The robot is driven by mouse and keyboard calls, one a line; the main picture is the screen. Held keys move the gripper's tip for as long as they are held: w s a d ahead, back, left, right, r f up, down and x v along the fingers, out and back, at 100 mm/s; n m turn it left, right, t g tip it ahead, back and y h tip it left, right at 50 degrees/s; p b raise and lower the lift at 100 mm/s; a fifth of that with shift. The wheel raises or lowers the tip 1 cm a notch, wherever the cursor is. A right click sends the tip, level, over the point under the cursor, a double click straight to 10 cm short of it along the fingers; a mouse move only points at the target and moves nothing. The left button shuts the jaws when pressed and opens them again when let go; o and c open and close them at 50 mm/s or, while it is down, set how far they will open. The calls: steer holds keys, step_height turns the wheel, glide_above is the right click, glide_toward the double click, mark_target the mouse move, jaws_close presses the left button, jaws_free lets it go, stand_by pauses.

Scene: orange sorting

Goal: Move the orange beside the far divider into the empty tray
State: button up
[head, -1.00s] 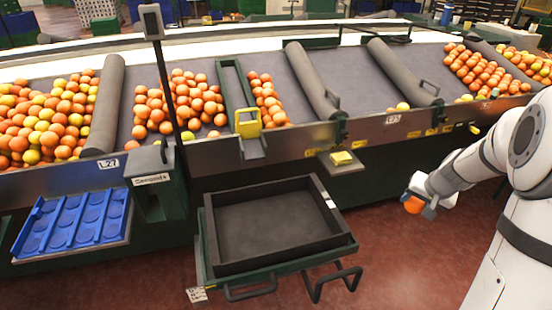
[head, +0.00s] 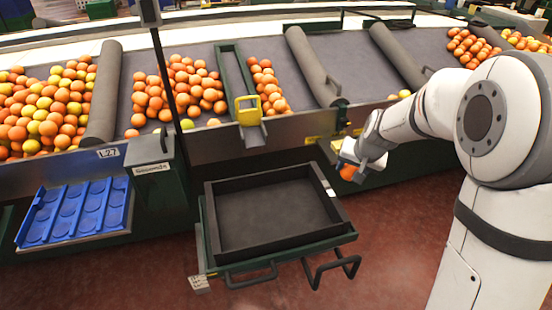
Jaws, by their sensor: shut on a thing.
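My gripper (head: 352,168) is shut on an orange (head: 347,172), which shows below the fingers. It holds the orange in the air just right of the empty tray, above the red floor. The tray (head: 211,228) is black, rectangular and bare inside, and sits on a green stand with dark handles in front of the conveyor. The far divider is one of the grey padded rolls across the belt; a roll (head: 313,65) lies behind the tray and another (head: 397,58) farther right, partly hidden by my arm.
Oranges and yellow fruit (head: 45,112) fill the belt at left, with more oranges (head: 188,85) in the middle. A blue tray with round pockets (head: 75,210) stands at left. A dark post (head: 163,75) rises near the middle. The space above the empty tray is clear.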

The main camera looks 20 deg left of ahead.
steer(key=s+a+r+n+p, duration=0.15)
steer(key=s+a, duration=0.25)
steer(key=a, duration=0.5)
steer(key=s+a+r+n, duration=0.1)
steer(key=s+a+r, duration=0.25)
steer(key=a, duration=0.65)
step_height(320, 180, down, 10)
steer(key=y+b, duration=0.1)
steer(key=b, duration=0.5)
steer(key=shift+s+f, duration=0.2)
steer(key=shift+s, duration=0.05)
steer(key=shift+w+a+f+b, duration=0.1)
steer(key=shift+w+f+b, duration=0.05)
steer(key=shift+f+b, duration=1.8)
steer(key=shift+w+a+f+b, duration=0.1)
steer(key=shift+f+b, duration=1.4)
steer(key=shift+f, duration=0.8)
steer(key=shift+f+b, duration=1.5)
steer(key=shift+f, duration=0.45)
